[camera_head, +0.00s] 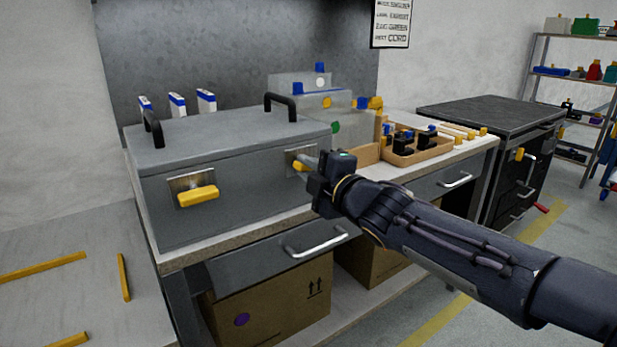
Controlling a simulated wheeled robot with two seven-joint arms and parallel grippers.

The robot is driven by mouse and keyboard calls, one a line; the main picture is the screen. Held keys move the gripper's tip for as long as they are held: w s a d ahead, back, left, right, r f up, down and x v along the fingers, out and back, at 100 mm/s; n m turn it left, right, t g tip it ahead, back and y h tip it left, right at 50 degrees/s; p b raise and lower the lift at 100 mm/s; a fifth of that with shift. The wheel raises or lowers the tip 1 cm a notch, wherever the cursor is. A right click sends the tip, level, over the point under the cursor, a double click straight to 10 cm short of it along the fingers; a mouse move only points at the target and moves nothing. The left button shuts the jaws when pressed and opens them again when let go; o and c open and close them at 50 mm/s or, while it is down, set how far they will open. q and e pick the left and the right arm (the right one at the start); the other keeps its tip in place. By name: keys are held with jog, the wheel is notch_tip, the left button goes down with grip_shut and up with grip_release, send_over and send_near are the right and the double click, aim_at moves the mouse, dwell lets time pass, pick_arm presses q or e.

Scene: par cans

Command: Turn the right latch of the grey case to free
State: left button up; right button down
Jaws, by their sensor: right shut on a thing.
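The grey case (235,219) sits on the workbench with its lid down and two black handles on top. Its left latch (198,197) is a yellow handle on a metal plate, lying nearly level. The right latch (299,165) is on the front near the right end, and its yellow handle is mostly hidden by my right gripper. My right gripper (314,167) is at this latch, shut on it. The fingertips are small in view, and the handle's exact angle is hard to tell. My left gripper is not in view.
A wooden tray (420,156) with dark and blue parts stands on the bench right of the case. Grey boxes (307,85) with coloured knobs stand behind. A drawer handle (317,246) juts out below the bench top. A black cabinet (490,112) stands farther right.

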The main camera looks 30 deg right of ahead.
jog(key=shift+f+n+b, duration=0.2)
jog(key=shift+n+b, duration=0.25)
jog(key=shift+n, duration=0.45)
jog(key=c, duration=1.4)
grip_release()
jog(key=shift+s, duration=0.1)
jog(key=s+p, duration=0.3)
jog(key=s, duration=0.4)
jog(key=shift+s+d, duration=0.3)
